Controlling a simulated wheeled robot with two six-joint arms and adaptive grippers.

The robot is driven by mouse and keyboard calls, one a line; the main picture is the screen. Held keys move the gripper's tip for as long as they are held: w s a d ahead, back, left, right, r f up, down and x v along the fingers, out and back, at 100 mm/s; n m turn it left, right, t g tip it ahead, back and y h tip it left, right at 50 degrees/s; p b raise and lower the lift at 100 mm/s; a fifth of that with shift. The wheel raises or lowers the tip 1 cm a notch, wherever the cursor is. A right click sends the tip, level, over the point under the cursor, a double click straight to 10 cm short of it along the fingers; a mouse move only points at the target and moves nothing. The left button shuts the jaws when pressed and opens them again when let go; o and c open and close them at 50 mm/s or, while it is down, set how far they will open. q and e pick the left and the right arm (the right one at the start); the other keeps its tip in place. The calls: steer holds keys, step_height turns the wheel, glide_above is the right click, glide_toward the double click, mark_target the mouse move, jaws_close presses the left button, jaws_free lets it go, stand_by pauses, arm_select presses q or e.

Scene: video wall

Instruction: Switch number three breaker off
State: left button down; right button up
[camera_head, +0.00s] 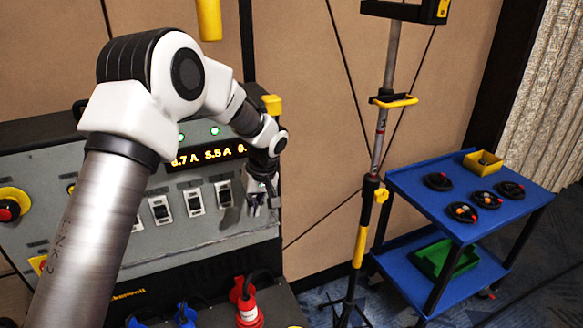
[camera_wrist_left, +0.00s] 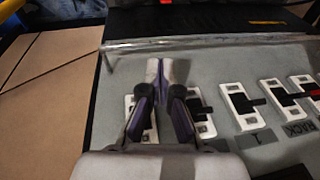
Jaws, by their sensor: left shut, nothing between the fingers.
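A row of white breakers with black levers runs across the grey panel. In the head view three show clearly: a left one (camera_head: 160,208), a middle one (camera_head: 195,202) and a right one (camera_head: 224,194). I cannot read numbers to tell which is number three. My left gripper (camera_head: 262,207) is shut and empty in front of the panel's right end, right of these breakers. In the left wrist view its closed fingers (camera_wrist_left: 160,72) reach past the leftmost breaker (camera_wrist_left: 139,118) and partly cover it; a neighbouring breaker (camera_wrist_left: 202,112) is just right of them. Contact cannot be told. My right gripper is not in view.
A lit amber display (camera_head: 208,156) sits above the breakers. A red knob (camera_head: 8,209) is at the panel's left, and a red plug (camera_head: 247,310) with cable is below. A blue cart (camera_head: 420,205) and a tripod stand (camera_head: 362,230) are to the right.

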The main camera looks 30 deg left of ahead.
arm_select(q)
step_height(320, 180, up, 15)
steer(key=w+t+p, duration=0.2)
steer(key=w+p, duration=0.1)
steer(key=p+x, duration=0.1)
steer(key=x, duration=0.2)
steer(key=p+x, duration=0.1)
steer(key=x, duration=0.3)
steer(key=p+x, duration=0.1)
steer(key=x, duration=0.2)
steer(key=shift+w+f, duration=0.15)
steer(key=shift+w, duration=0.25)
steer(key=shift+f, duration=0.35)
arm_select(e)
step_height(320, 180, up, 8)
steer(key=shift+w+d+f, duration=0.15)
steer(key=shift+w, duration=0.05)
arm_select(q)
steer(key=shift+r, duration=0.1)
